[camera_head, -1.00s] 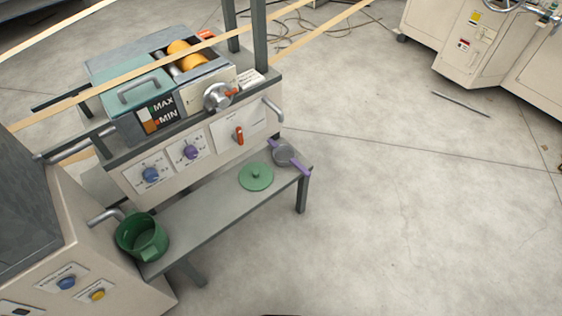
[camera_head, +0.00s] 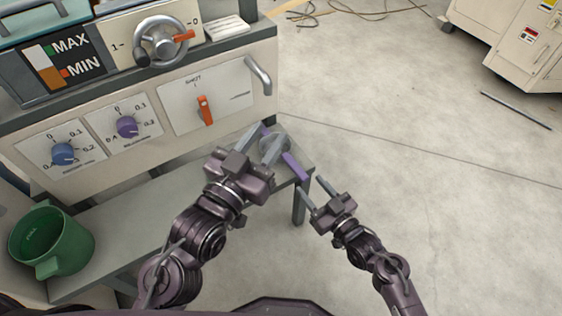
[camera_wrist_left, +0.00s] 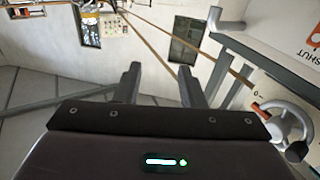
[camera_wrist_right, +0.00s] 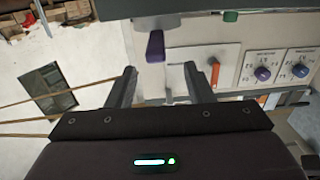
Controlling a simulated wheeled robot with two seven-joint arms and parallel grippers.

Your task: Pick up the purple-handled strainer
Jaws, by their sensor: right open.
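The purple-handled strainer lies at the right end of the grey bench in the head view. Its long purple handle (camera_head: 295,166) points toward the bench's right corner, with a short purple piece on the far side. Its grey bowl is partly hidden by my left gripper (camera_head: 266,135), which is open and appears over the bowl; I cannot tell if it touches. My right gripper (camera_head: 311,185) is open and empty, just right of the handle's end. In the right wrist view the handle (camera_wrist_right: 155,46) shows ahead, between the open fingers. The left wrist view shows no strainer.
A green pot (camera_head: 52,240) stands at the bench's left end. The grey bench (camera_head: 130,222) is bare between pot and arm. The machine panel, with knobs, a red switch (camera_head: 204,110) and a bar handle (camera_head: 258,76), rises behind. The floor at right is open.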

